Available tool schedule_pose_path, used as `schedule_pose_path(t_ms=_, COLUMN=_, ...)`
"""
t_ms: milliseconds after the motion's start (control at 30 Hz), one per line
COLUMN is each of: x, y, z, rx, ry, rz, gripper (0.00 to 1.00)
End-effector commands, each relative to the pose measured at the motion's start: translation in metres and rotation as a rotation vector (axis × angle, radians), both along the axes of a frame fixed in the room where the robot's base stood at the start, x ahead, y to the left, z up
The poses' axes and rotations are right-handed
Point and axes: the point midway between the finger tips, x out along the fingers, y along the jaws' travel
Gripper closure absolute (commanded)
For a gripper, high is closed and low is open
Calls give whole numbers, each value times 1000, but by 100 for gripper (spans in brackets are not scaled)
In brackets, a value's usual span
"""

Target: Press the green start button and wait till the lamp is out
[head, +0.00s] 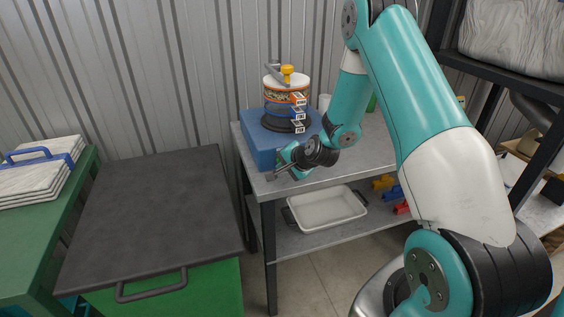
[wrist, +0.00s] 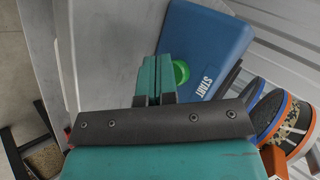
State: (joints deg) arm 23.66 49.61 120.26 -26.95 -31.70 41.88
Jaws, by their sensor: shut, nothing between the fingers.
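The blue machine (head: 259,148) stands on the grey bench and carries a stack of round sieves (head: 287,98). In the wrist view, the blue housing (wrist: 207,42) shows the word START and a round green button (wrist: 181,72). My gripper (head: 270,177) is at the front of the machine, near the bench edge. In the wrist view, its teal fingers (wrist: 154,78) are shut with nothing between them. They overlap the left side of the button in the picture; I cannot tell whether they touch it. I cannot make out a lamp in either view.
The grey bench (head: 350,160) has a lower shelf with a white tray (head: 328,208) and small coloured clamps (head: 390,190). A dark-lidded green bin (head: 150,210) stands to the left. A black rack (head: 500,80) is at the right. A corrugated wall is behind.

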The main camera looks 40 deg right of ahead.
Motion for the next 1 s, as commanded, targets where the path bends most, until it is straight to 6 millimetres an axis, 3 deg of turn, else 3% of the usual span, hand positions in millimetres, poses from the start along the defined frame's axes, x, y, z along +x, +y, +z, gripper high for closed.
schedule_pose_path(t_ms=567, x=3, y=-1, z=0, rx=-2, ry=-2, rz=-1, gripper=100)
schedule_pose_path(t_ms=1000, x=-14, y=4, z=0, rx=-1, ry=0, rz=-1, gripper=100)
